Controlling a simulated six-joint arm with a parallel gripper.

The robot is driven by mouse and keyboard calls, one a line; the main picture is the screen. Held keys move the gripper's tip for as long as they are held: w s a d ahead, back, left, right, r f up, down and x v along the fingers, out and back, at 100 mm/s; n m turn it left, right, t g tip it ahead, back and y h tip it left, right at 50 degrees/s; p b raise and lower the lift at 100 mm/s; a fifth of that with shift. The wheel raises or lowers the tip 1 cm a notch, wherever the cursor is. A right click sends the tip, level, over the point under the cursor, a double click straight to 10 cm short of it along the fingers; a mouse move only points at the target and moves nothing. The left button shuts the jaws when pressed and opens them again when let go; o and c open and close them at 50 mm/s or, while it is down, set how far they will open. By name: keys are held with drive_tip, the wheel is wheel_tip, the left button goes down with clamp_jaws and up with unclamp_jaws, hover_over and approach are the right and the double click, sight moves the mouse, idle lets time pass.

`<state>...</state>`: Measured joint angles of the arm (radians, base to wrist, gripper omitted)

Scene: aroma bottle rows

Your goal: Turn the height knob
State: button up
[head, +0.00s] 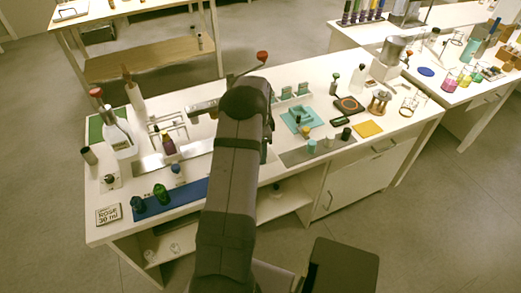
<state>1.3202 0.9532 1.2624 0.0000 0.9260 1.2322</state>
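I cannot pick out the height knob for certain. A small white box with a dark knob (109,179) sits at the left end of the table. A red knob (96,92) tops a post beside a white container at the back left. A red ball (262,56) ends a lever that rises behind my arm; the device below it is mostly hidden by the arm. My arm reaches up the middle of the head view and covers the table's centre. My gripper cannot be made out; the arm hides that area.
The white table (230,178) holds a blue mat (175,200) with two green bottles, a label card (108,214) at the front left, and a teal tray (301,119) right of my arm. A grey strip (290,157) carries small bottles. A second table with glassware stands at the right.

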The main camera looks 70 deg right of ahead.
drive_tip(key=shift+f, duration=0.1)
drive_tip(key=c, duration=1)
drive_tip(key=shift+c, duration=0.2)
drive_tip(key=shift+n, duration=0.4)
drive_tip(key=n, duration=0.3)
drive_tip(key=shift+n, duration=0.3)
drive_tip(key=n, duration=0.4)
drive_tip(key=shift+n, duration=0.3)
drive_tip(key=n, duration=0.8)
drive_tip(key=shift+w+n, duration=0.1)
drive_tip(key=shift+n, duration=0.3)
